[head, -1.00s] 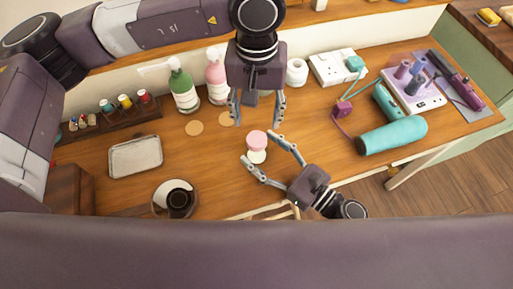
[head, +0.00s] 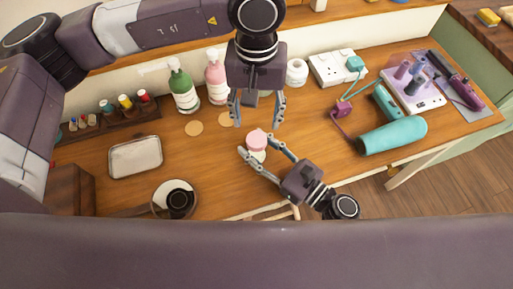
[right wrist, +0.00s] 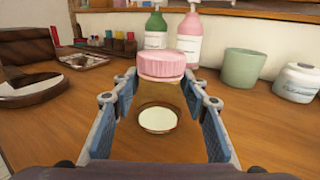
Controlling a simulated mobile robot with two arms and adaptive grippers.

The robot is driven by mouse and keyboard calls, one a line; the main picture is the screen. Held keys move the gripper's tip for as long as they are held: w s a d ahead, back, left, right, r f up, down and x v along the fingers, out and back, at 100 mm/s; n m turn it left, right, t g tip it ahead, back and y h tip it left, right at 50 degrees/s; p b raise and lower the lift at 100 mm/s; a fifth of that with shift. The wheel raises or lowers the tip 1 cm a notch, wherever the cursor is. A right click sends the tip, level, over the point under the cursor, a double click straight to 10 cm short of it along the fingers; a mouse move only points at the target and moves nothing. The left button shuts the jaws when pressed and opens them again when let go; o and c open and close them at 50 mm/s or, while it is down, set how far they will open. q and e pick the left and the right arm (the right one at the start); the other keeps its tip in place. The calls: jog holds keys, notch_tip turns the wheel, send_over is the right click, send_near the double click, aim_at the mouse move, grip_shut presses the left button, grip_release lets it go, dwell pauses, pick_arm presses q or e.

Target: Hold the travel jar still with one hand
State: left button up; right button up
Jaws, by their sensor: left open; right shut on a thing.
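The small travel jar (head: 258,154) stands on the wooden desk with a pink lid (head: 257,140) on top. My right gripper (head: 256,146) is shut on the jar, with one finger on each side of it. In the right wrist view, the pink lid (right wrist: 162,66) shows between the fingers, with a pale round patch below it. My left gripper (head: 256,122) is open and empty, pointing down just behind the jar and apart from it.
A green bottle (head: 183,90) and a pink bottle (head: 215,80) stand at the back. A metal tray (head: 135,157) and a round mirror (head: 168,190) lie left. Two cork discs (head: 194,128) lie behind the jar.

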aim_at(257, 139)
grip_shut()
pick_arm(q)
jog(key=m, duration=0.8)
jog(key=shift+m, duration=0.3)
jog(key=shift+f, duration=4)
